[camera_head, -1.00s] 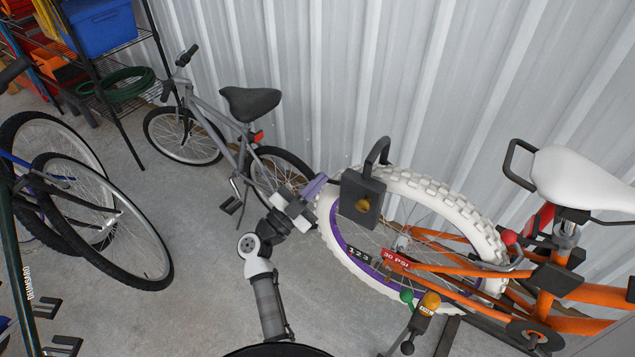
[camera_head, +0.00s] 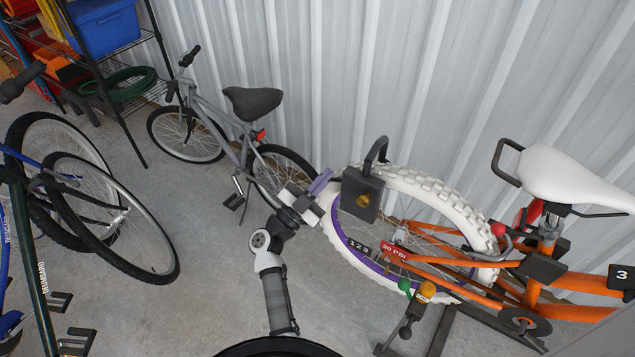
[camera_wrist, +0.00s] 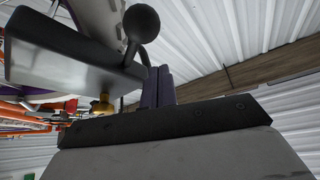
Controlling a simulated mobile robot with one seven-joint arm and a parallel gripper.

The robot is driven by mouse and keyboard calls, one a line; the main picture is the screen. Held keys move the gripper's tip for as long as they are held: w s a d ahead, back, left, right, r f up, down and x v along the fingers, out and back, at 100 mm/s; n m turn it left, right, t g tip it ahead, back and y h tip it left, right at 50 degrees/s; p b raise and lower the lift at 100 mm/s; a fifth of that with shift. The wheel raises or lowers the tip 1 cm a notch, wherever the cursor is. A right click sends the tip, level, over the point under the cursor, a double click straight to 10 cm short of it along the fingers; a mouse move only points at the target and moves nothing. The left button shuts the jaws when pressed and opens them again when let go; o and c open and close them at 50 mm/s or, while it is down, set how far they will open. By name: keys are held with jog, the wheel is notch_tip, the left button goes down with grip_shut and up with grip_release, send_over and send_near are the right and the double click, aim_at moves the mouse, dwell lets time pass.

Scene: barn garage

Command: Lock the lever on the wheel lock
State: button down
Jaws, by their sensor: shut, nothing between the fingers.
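The wheel lock (camera_head: 360,196) is a dark box with a brass knob on its face, set against the white tyre of the orange bike. A dark curved bar (camera_head: 377,146) stands up from its top. In the wrist view the box (camera_wrist: 70,62) fills the upper left, and a rod with a black ball (camera_wrist: 141,21) stands by its near end. My gripper (camera_head: 322,180) is shut and empty, its purple fingers at the left side of the lock. In the wrist view the fingertips (camera_wrist: 157,78) appear just below the ball rod; I cannot tell if they touch it.
The orange bike's white tyre (camera_head: 425,187) and purple rim lie right of my gripper. A corrugated metal wall (camera_head: 440,80) stands behind. A grey bike (camera_head: 225,130) is at the back left, other bikes are at left. Bare floor (camera_head: 205,270) lies left of my arm.

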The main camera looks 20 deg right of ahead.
jog(key=b+v, duration=0.4)
jog(key=v, duration=0.5)
jog(key=shift+s+a, duration=0.3)
jog(key=shift+s, duration=0.05)
